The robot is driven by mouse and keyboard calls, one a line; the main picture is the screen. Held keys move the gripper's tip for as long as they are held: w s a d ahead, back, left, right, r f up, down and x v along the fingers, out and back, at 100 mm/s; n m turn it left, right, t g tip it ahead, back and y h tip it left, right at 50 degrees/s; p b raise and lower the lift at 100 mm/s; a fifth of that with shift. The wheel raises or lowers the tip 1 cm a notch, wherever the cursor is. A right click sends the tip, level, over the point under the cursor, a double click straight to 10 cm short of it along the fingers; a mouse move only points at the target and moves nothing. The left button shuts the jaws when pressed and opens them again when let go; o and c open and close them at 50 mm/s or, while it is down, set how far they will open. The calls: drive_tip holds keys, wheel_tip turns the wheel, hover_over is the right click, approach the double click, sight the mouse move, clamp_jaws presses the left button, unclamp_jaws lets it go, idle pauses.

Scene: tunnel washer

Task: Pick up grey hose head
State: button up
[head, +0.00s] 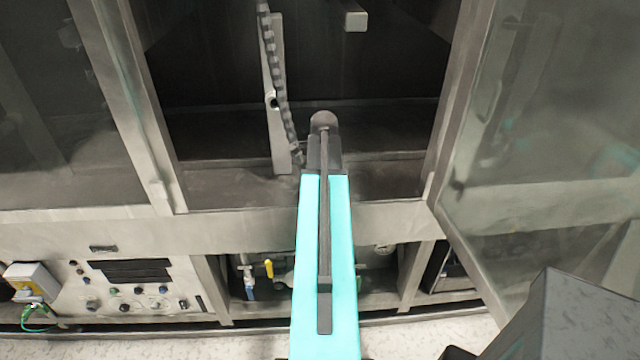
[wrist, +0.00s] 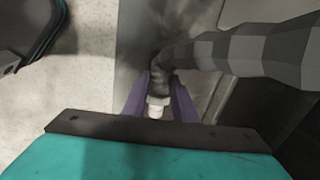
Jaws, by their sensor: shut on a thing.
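The grey hose head (wrist: 157,104) shows in the wrist view as a light grey-white tip at the end of a thick, segmented grey hose (wrist: 245,52). My gripper (wrist: 160,92) has its two purple fingers on either side of the head and is shut on it. In the head view the hose (head: 281,95) hangs down along a pale upright bar and ends beside the front of my arm. My gripper's fingers and the head itself are hidden there behind my arm.
The washer opening (head: 370,110) is dark inside, with a metal sill (head: 250,225) in front. A glass door (head: 550,130) stands at the right. A control panel (head: 130,285) and a yellow-handled valve (head: 268,268) are below. Pale floor shows beneath.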

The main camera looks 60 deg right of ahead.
drive_tip(key=shift+r+b, duration=0.6)
drive_tip(key=shift+r, duration=0.55)
drive_tip(key=s+a+b, duration=0.3)
drive_tip(key=s+b, duration=0.1)
drive_tip(key=s, duration=0.3)
drive_tip(key=s+a+r+b, duration=0.1)
drive_tip(key=s+a+b, duration=0.3)
drive_tip(key=s, duration=0.3)
drive_tip(key=shift+a+r, duration=0.25)
